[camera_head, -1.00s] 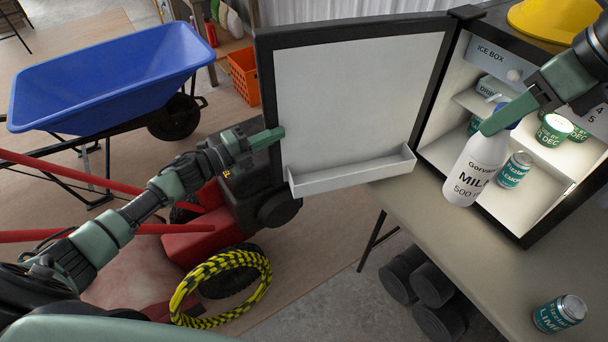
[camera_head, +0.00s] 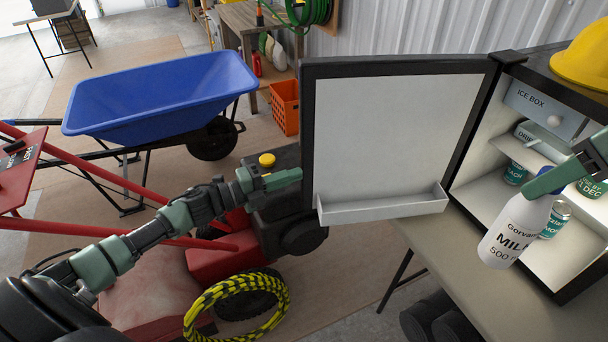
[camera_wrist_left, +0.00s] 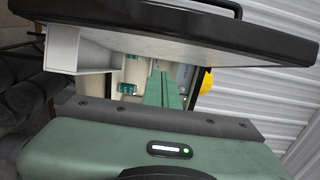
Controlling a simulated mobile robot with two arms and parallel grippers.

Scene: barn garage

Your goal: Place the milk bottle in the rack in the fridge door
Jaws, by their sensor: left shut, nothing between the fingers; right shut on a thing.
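The milk bottle (camera_head: 512,232) is white with a blue cap and hangs slightly tilted at the fridge opening. My right gripper (camera_head: 543,184) is shut on its top. The fridge door (camera_head: 392,132) stands wide open, and its white rack (camera_head: 384,206) runs along the bottom of its inner face, empty as far as I can see. The rack also shows in the left wrist view (camera_wrist_left: 88,52). My left gripper (camera_head: 298,174) is shut and empty at the door's left edge; whether it touches the door I cannot tell. Its fingers show in the left wrist view (camera_wrist_left: 165,88).
The fridge (camera_head: 535,145) stands on a table (camera_head: 440,245) and holds several cans, one (camera_head: 556,218) just behind the bottle. A yellow hard hat (camera_head: 585,58) is on top. A blue wheelbarrow (camera_head: 160,95) and a red machine (camera_head: 215,258) stand at left. Space before the rack is clear.

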